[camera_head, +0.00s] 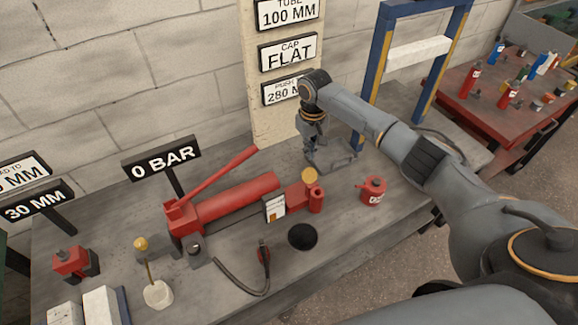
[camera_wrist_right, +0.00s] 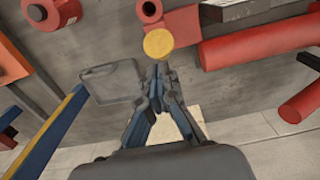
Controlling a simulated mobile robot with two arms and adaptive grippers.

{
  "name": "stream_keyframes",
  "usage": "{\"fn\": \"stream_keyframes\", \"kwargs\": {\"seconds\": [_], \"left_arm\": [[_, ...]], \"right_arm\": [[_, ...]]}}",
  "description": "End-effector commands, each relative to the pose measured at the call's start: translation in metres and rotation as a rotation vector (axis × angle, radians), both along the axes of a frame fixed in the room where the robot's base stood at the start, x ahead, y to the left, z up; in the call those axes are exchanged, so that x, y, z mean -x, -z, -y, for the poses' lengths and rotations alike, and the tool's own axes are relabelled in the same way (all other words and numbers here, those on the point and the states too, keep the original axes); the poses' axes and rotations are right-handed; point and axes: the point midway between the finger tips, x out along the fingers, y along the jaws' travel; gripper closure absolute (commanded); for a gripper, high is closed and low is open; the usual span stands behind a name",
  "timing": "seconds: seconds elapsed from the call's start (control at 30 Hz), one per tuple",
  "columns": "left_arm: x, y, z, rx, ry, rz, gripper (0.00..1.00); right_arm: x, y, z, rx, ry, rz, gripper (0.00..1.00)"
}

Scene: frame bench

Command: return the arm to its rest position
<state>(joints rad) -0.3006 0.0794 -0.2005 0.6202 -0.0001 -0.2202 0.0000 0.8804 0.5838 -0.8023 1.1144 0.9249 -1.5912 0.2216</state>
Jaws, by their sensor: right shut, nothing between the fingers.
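My right arm (camera_head: 350,118) comes in from the right and reaches over the bench (camera_head: 335,270) in the head view. My right gripper (camera_head: 311,163) hangs down from it and is shut and empty. In the wrist view the right gripper's fingertips (camera_wrist_right: 160,68) meet just below a round yellow knob (camera_wrist_right: 158,43). The gripper is behind the knob in the head view; I cannot tell how far above the bench its tips are. My left gripper is out of view.
A red pump (camera_head: 235,203) with a long handle lies left of the gripper, and a red can (camera_head: 373,191) stands to the right. A blue frame (camera_head: 382,40) rises behind my forearm. A sign post (camera_head: 165,160) stands at left. A red cart (camera_head: 490,112) holds bottles.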

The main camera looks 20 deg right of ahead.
Motion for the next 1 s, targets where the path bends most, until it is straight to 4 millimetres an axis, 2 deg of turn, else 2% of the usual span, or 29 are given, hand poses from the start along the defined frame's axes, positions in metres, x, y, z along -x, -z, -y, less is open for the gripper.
{"fn": "stream_keyframes", "kwargs": {"seconds": [0.23,0.37,0.5,0.6,0.7,0.87,1.0], "left_arm": [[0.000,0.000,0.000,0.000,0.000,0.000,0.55],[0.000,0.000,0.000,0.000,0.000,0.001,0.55],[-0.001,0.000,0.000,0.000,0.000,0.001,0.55],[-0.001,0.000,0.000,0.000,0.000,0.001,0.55],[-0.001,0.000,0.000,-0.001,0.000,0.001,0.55],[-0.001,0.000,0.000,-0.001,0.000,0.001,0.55],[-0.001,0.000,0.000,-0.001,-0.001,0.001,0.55]], "right_arm": [[0.004,0.005,-0.006,-0.002,-0.015,-0.002,1.00],[0.025,0.030,-0.037,-0.015,-0.094,-0.003,1.00],[0.070,0.065,-0.092,-0.051,-0.220,0.018,1.00],[0.105,0.080,-0.127,-0.085,-0.286,0.054,1.00],[0.141,0.087,-0.154,-0.117,-0.323,0.096,1.00],[0.197,0.084,-0.176,-0.152,-0.323,0.174,1.00],[0.239,0.071,-0.173,-0.148,-0.275,0.232,1.00]]}}
